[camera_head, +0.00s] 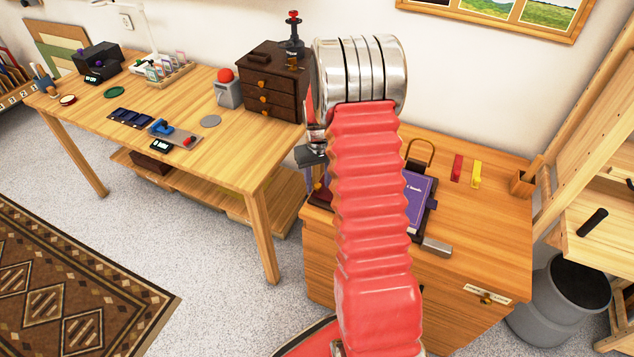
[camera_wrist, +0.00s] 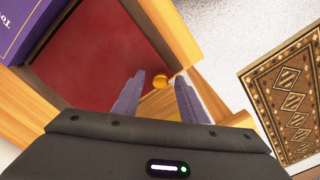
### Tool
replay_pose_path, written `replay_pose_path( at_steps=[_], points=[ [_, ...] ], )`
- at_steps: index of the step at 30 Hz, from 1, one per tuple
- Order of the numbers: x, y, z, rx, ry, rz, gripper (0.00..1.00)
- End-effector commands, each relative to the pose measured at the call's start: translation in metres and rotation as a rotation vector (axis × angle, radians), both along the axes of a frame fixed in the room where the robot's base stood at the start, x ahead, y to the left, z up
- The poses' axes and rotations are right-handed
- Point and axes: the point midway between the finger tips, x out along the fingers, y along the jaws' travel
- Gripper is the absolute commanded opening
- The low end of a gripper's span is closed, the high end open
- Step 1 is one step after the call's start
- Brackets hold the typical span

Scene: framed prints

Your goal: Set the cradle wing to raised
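The cradle is on the right-hand wooden cabinet and holds a purple book (camera_head: 418,198), mostly behind my red arm. In the wrist view, a corner of the purple book (camera_wrist: 22,28) shows at upper left. Beside it is a dark red panel (camera_wrist: 95,50), which looks like the cradle wing; I cannot tell its angle. A round brass knob (camera_wrist: 160,79) sits at the panel's right edge. My gripper (camera_wrist: 160,86) is open, with its two grey fingers on either side of the knob. I cannot tell if they touch it.
The cabinet top (camera_head: 480,215) bears a red block (camera_head: 457,167) and a yellow block (camera_head: 477,174). A workbench (camera_head: 225,160) with a dark drawer chest (camera_head: 272,85) stands to the left. A grey bin (camera_head: 560,310) and wooden shelving stand to the right.

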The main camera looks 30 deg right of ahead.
Motion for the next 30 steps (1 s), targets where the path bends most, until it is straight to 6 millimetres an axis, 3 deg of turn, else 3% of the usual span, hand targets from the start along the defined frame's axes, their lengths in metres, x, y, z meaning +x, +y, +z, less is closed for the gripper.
replay_pose_path(
  at_steps=[7,24,30],
  points=[
    [0.0002,0.0001,-0.0004,0.000,-0.001,0.000,0.39],
    [0.0004,0.0002,0.0000,0.000,-0.001,0.001,0.00],
    [0.0004,0.0000,0.0000,-0.001,-0.001,0.001,0.00]
  ],
)
